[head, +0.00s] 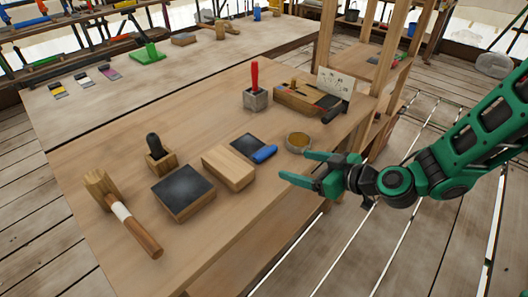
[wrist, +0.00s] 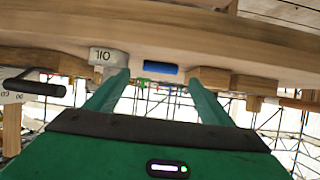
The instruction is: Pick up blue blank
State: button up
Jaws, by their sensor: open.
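The blue blank (head: 264,153), a short blue cylinder, lies on the wooden workbench (head: 130,130) at the front corner of a flat dark plate (head: 247,143). It also shows in the wrist view (wrist: 160,68), between my fingers and beyond their tips. My green gripper (head: 296,166) is open and empty. In the head view it is just right of the blank, close to the bench's front edge. In the wrist view the fingertips (wrist: 158,82) point toward the blank, with a gap left and right of it.
A round oil tin (head: 298,142) stands close behind my gripper; its label shows in the wrist view (wrist: 104,56). A pale wood block (head: 229,167) lies left of the blank. A dark-topped block (head: 183,194), mallet (head: 122,212), red-handled tool (head: 255,80) and wooden plane (head: 300,98) are farther off.

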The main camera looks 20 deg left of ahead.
aim_at(268, 154)
jog(key=shift+a, duration=0.85)
jog(key=x, duration=0.5)
jog(key=shift+w+r, duration=0.1)
jog(key=shift+r+x, duration=0.2)
jog(key=shift+x, duration=1.1)
jog(key=shift+r+x, duration=0.15)
jog(key=shift+x, duration=1.15)
jog(key=shift+w+a, duration=0.1)
jog(key=shift+a, duration=0.05)
jog(key=c, duration=0.9)
jog(key=shift+y, duration=0.3)
jog(key=shift+c, duration=0.7)
jog(key=shift+r, duration=0.2)
